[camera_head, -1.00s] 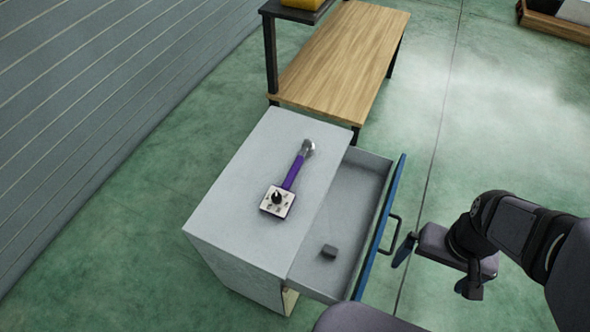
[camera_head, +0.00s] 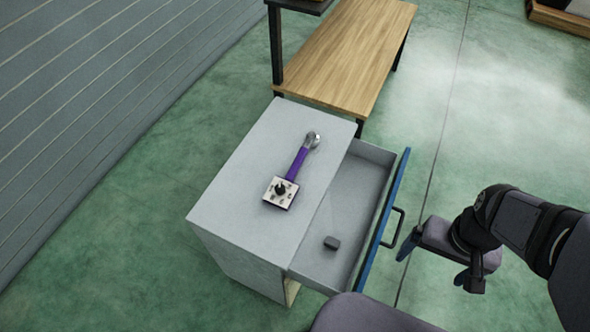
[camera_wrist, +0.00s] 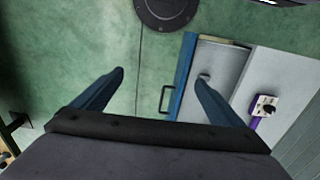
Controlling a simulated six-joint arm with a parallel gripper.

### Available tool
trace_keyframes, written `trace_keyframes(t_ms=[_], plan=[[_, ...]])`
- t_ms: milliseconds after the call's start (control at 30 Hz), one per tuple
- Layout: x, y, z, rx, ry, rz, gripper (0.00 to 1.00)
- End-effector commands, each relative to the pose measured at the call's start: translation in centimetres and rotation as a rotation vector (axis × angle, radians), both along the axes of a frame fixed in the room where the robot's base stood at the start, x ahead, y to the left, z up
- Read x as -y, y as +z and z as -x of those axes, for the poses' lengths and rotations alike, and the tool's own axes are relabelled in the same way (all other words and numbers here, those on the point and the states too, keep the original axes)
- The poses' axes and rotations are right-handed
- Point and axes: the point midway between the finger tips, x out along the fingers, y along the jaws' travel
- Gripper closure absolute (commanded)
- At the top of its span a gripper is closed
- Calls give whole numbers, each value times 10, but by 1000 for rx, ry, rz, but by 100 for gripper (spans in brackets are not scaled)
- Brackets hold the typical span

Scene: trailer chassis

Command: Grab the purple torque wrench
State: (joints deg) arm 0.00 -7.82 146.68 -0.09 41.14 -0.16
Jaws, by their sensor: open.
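The purple torque wrench (camera_head: 298,163) lies on the grey top of the cabinet (camera_head: 240,190). Its round metal head (camera_head: 312,139) is toward the back and its other end is at a small square white plate (camera_head: 281,192) with a dark knob. The wrench shows partly at the right of the wrist view (camera_wrist: 255,122). My gripper (camera_head: 436,262) is to the right of the cabinet, beyond the open drawer and well apart from the wrench. In the wrist view its two blue fingers (camera_wrist: 158,88) are wide apart with nothing held between them.
The cabinet's drawer (camera_head: 345,215) is pulled out to the right, with a blue front (camera_head: 385,225) and a black handle (camera_head: 397,228). A small dark block (camera_head: 332,243) lies inside. A wooden-topped table (camera_head: 345,60) stands behind. Green floor is open at right.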

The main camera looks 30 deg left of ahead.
Motion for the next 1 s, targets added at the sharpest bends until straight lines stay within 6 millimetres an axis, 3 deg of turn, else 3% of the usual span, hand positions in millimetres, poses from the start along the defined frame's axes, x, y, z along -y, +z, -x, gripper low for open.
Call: trace_keyframes(t_ms=[33, 200, 467, 633, 767, 867, 1000], plan=[[0, 0, 0, 0, 0, 0, 21], [0, 0, 0, 0, 0, 0, 58], [0, 0, 0, 1, 1, -1, 58], [-18, -9, -23, 54, 27, -32, 58], [-61, -24, -74, 180, 81, -102, 58], [-114, -36, -128, 325, 127, -172, 58], [-205, -50, -200, 561, 171, -257, 58]])
